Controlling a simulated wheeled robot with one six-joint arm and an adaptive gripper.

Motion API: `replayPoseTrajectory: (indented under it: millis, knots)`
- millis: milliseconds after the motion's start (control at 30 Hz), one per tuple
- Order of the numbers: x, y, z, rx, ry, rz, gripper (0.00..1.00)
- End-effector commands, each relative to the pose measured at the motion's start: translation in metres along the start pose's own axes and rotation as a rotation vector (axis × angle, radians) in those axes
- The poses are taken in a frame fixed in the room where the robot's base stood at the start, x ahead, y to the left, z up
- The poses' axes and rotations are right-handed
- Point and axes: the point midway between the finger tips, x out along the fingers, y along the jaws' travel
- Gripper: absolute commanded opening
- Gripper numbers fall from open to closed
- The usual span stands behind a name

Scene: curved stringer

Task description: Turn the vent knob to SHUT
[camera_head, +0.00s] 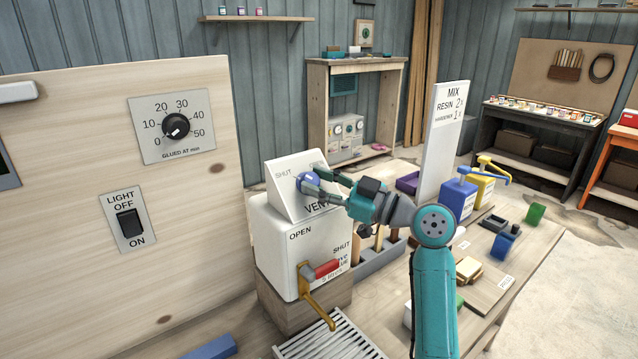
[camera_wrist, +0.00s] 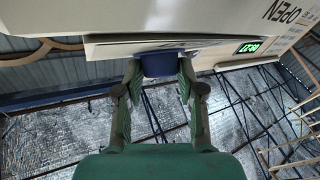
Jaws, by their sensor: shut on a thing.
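The vent knob (camera_head: 308,179) is blue and sits on a tilted white plate (camera_head: 288,205) marked SHUT at its upper left and VENT below. My gripper (camera_head: 318,180) reaches in from the right and is shut on the knob. In the wrist view, the blue knob (camera_wrist: 163,64) is between the two fingertips of my gripper (camera_wrist: 160,75). My fingers partly cover the knob and the right part of the plate, so I cannot tell which way its pointer faces.
Below the plate, a white box (camera_head: 270,240) carries a red-handled tap (camera_head: 320,269) with a yellow spout over a grate (camera_head: 330,340). A white MIX sign (camera_head: 445,125) stands right, near blue and yellow pump bottles (camera_head: 458,198). A wooden panel (camera_head: 80,240) fills the left.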

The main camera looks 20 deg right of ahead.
Motion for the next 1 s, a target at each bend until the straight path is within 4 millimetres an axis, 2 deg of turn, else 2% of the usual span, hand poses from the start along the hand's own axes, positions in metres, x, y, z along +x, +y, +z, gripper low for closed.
replayPoseTrajectory:
  millis: [300, 733, 767, 800, 867, 1000]
  knots:
    - [0.0008, 0.0007, 0.0042, -0.037, -0.013, -0.073, 0.04]
    - [0.0010, 0.0005, 0.0039, -0.041, -0.014, -0.080, 0.04]
    - [0.0010, 0.0005, 0.0039, -0.041, -0.014, -0.080, 0.41]
    - [0.0011, 0.0006, 0.0038, -0.041, -0.014, -0.080, 0.51]
    - [0.0010, 0.0007, 0.0038, -0.041, -0.014, -0.079, 0.64]
    - [0.0008, 0.0010, 0.0030, -0.042, -0.012, -0.078, 0.64]
